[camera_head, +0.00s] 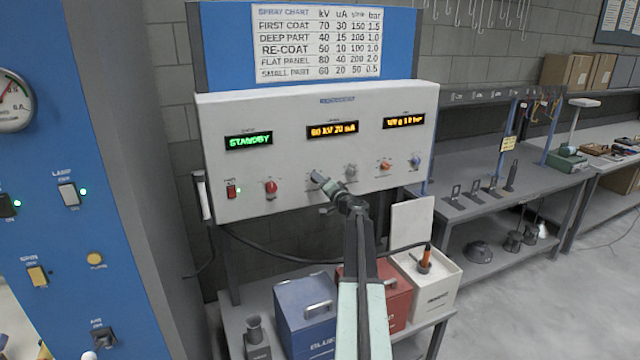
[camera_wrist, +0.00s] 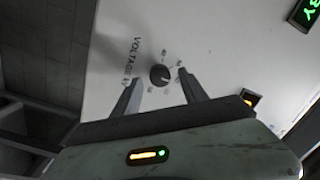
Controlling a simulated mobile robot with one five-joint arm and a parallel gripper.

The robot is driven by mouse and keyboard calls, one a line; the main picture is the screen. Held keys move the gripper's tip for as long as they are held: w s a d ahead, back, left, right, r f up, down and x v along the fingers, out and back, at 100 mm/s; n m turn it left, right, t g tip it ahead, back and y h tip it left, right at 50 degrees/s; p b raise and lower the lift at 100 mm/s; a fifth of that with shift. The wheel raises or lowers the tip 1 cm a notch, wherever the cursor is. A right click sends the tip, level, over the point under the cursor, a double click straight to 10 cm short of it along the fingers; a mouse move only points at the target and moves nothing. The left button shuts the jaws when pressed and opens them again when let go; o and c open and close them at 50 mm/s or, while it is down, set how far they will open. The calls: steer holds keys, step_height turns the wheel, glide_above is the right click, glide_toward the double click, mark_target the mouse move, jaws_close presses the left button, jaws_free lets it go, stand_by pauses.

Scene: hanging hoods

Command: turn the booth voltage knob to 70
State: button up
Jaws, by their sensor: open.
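The black round voltage knob (camera_wrist: 160,75) is on the white booth panel (camera_head: 230,185), with the "VOLTAGE kV" label beside it in the wrist view. My gripper (camera_wrist: 159,78) is open, with one finger on each side of the knob; I cannot tell whether they touch it. In the head view my gripper (camera_head: 322,193) is at the panel's lower middle and hides the voltage knob. The middle display (camera_head: 332,130) reads about 60 kV 20 uA. The left display (camera_head: 248,141) reads STANDBY.
A grey knob (camera_head: 351,171), an orange knob (camera_head: 385,165) and a blue knob (camera_head: 415,161) are right of my gripper. A red knob (camera_head: 271,187) is left. The spray chart (camera_head: 318,43) hangs above. Blue (camera_head: 305,315) and red (camera_head: 395,295) bins stand below.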

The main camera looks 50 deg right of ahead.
jaws_close()
steer(key=shift+m, duration=0.3)
steer(key=m, duration=0.3)
steer(key=m+b, duration=0.1)
steer(key=m, duration=0.2)
steer(key=m+h+b, duration=0.1)
steer(key=m, duration=0.2)
steer(key=shift+a+f+t, duration=0.15)
steer(key=shift+f+t, duration=0.1)
steer(key=shift+t, duration=0.05)
steer(key=shift+m, duration=0.4)
jaws_free()
